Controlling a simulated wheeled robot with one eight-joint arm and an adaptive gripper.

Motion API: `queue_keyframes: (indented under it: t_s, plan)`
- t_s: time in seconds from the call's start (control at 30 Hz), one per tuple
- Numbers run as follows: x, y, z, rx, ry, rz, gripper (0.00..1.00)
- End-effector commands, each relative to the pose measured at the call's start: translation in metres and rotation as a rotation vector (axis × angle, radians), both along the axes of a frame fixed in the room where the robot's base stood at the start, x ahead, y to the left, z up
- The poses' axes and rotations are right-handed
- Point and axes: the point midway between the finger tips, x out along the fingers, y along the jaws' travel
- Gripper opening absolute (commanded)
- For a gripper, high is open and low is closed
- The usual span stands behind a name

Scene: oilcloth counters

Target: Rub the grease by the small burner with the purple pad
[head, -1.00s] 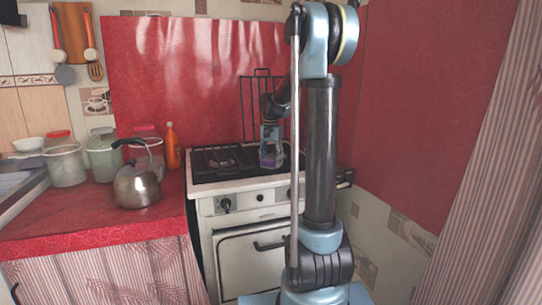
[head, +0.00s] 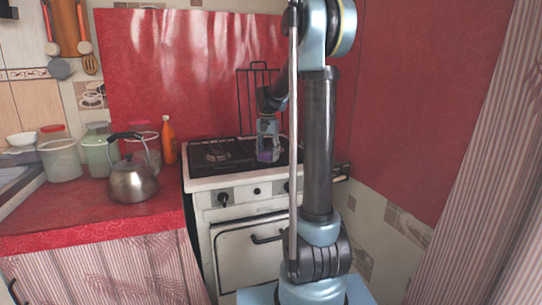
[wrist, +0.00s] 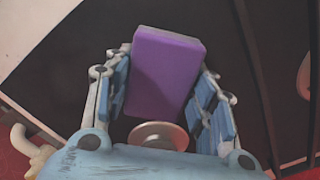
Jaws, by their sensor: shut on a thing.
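My gripper (head: 267,138) is over the right part of the stove top (head: 228,183), shut on the purple pad. The pad (wrist: 167,68) is a plain purple block between the two blue-padded fingers in the wrist view, and it also shows small in the head view (head: 266,156). Whether the pad touches the stove top, I cannot tell. A burner (head: 217,155) shows on the left of the black hob. A round pale metal disc (wrist: 158,135) lies between the fingers in the wrist view; I cannot tell if it is a burner. I cannot make out the grease.
A steel kettle (head: 133,181) stands on the red counter (head: 100,222) left of the stove. Lidded jars (head: 60,160) and an orange bottle (head: 168,142) stand behind it. A black wire rack (head: 249,98) rises behind the hob. A red wall (head: 420,110) closes the right side.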

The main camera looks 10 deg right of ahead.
Motion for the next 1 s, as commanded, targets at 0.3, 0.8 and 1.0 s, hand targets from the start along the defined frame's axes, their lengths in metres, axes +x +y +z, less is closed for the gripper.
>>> queue_keyframes:
  t_s: [0.3,0.8,1.0]
  plan:
    - [0.000,-0.003,0.034,0.001,0.000,-0.006,0.28]
    - [0.000,-0.008,0.077,0.001,0.000,-0.012,0.28]
    - [0.000,-0.008,0.081,0.001,0.000,-0.012,0.28]
